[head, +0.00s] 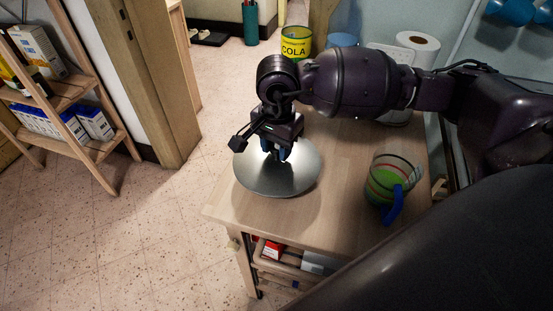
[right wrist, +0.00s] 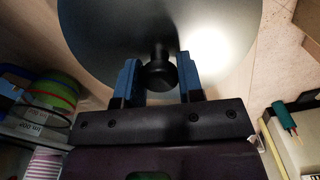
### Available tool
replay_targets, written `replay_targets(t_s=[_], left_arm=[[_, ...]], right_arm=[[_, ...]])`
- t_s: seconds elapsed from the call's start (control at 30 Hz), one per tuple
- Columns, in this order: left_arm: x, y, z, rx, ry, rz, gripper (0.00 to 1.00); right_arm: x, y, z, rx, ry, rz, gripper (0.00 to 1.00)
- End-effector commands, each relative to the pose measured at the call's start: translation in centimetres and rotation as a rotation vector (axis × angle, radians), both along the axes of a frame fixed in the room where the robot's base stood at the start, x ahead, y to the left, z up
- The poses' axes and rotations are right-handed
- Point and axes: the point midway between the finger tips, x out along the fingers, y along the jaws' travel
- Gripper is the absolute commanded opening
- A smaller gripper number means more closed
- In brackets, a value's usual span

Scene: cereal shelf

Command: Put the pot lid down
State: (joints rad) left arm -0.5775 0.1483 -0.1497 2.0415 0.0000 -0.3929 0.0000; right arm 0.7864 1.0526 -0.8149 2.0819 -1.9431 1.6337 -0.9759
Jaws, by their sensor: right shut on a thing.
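The pot lid (head: 262,180) is a round silver disc over the left part of the wooden table (head: 330,215) in the head view. My right gripper (head: 277,152) is above its middle, pointing down. In the right wrist view the lid (right wrist: 110,30) fills the upper middle, and its dark knob (right wrist: 158,72) sits between the blue fingertips of the gripper (right wrist: 160,78). The gripper is shut on the knob. I cannot tell whether the lid touches the table or hangs just above it. My left gripper is not in view.
A striped mug (head: 385,172) with a blue handle stands at the table's right. A yellow-green COLA can (head: 296,42) and a paper roll (head: 417,45) are at the back. A wooden shelf (head: 90,100) with boxes stands at the left. The table front is clear.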

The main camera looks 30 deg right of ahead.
Motion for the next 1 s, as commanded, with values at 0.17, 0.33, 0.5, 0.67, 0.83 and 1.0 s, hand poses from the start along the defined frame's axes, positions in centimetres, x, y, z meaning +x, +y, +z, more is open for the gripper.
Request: replay_targets(t_s=[0.17,0.33,0.5,0.67,0.83,1.0], left_arm=[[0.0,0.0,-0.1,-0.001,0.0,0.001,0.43],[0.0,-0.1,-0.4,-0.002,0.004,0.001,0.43],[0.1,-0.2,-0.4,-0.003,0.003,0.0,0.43],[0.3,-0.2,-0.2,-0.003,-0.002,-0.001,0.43],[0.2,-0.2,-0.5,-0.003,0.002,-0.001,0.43],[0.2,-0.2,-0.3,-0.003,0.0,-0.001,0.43]], right_arm=[[0.0,0.0,-1.0,0.0,0.001,0.0,0.07],[-0.1,0.0,-3.4,0.0,0.004,-0.001,0.07],[0.0,0.0,-4.5,0.0,0.0,0.0,0.07],[0.0,0.0,-4.4,0.0,-0.001,0.0,0.07],[0.0,0.0,-4.8,0.0,0.001,0.0,0.07],[0.0,0.0,-4.7,-0.001,0.0,0.0,0.58]])
